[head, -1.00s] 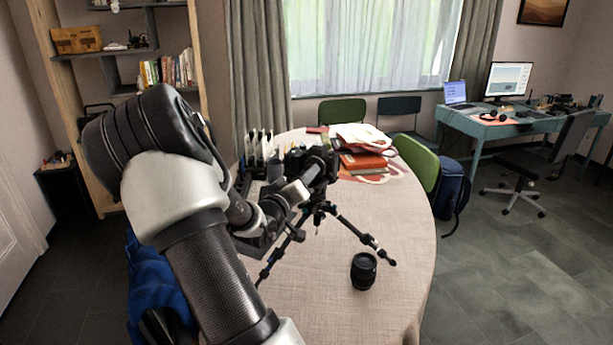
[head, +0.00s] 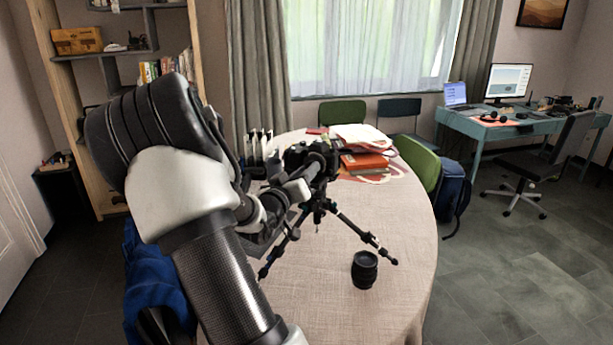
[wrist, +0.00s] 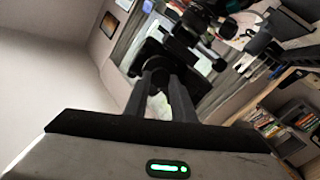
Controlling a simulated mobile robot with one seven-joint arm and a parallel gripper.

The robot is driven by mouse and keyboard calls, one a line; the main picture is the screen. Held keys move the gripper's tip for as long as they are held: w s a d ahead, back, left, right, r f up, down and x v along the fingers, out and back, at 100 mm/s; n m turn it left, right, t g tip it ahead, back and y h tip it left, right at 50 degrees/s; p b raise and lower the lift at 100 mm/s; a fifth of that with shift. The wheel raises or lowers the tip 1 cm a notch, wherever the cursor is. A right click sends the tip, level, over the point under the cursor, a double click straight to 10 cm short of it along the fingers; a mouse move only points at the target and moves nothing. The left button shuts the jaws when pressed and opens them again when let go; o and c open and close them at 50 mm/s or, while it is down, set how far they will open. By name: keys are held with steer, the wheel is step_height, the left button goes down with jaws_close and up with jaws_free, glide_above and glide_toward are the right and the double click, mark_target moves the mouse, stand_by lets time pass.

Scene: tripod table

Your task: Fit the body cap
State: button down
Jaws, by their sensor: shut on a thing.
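A black camera (head: 322,152) sits on a small black tripod (head: 345,222) on the round table. A black lens (head: 364,270) stands upright on the cloth, apart from the tripod. My gripper (wrist: 168,78) is shut on a dark piece (wrist: 152,60), which looks like the body cap; its outline blends into the dark shapes behind it. In the head view my gripper is close to the camera, on its near left side, and my wrist partly hides it. I cannot tell whether the cap touches the camera.
The table (head: 330,300) has free cloth in front and to the right. Red and white papers and books (head: 362,152) lie behind the camera. An upright rack (head: 258,147) stands behind my arm. Green chairs and a blue backpack (head: 453,185) stand beyond the table.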

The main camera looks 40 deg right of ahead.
stand_by(0.3)
steer(key=m+b, duration=0.2)
steer(key=shift+b, duration=0.3)
steer(key=shift+d+m, duration=0.1)
steer(key=shift+m, duration=0.2)
